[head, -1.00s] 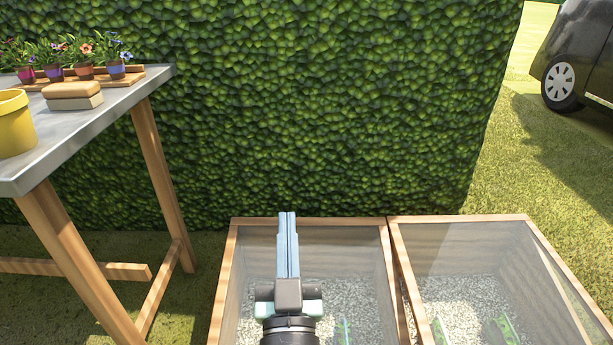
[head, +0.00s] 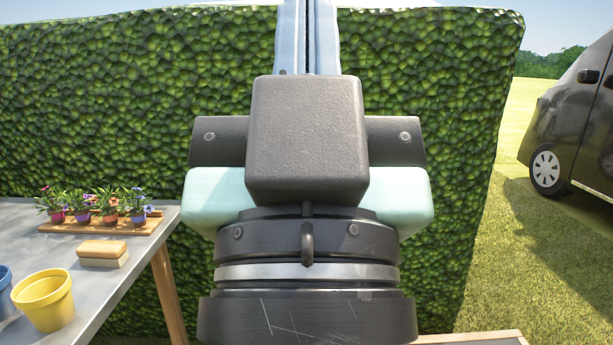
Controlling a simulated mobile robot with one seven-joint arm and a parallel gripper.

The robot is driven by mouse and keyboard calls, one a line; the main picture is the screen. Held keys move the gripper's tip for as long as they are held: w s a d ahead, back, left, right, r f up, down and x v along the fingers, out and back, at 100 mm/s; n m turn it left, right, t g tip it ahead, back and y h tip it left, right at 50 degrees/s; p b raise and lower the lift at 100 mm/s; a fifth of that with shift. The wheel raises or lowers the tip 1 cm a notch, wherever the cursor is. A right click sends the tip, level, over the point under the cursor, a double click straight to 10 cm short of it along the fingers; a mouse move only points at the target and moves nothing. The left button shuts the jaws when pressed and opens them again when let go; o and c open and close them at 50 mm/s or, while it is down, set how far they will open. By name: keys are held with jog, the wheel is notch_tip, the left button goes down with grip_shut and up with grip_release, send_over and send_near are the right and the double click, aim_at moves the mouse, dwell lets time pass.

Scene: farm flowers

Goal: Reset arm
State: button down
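My gripper (head: 307,12) fills the middle of the head view, close to the camera and pointing up. Its two pale blue-grey fingers lie side by side with only a thin dark line between them, so it looks shut and empty. The finger ends run to the top edge of the picture. The dark gripper body hides part of the hedge behind it.
A grey-topped table (head: 155,262) stands at left with a yellow pot (head: 44,300), a blue pot (head: 5,293), a tan-topped block (head: 103,252) and a wooden tray (head: 60,227) of potted flowers. A hedge (head: 460,120) stands behind; a dark vehicle (head: 575,130) is at right.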

notch_tip(320, 180, up, 29)
jog(key=p, duration=2.6)
jog(key=shift+f, duration=0.2)
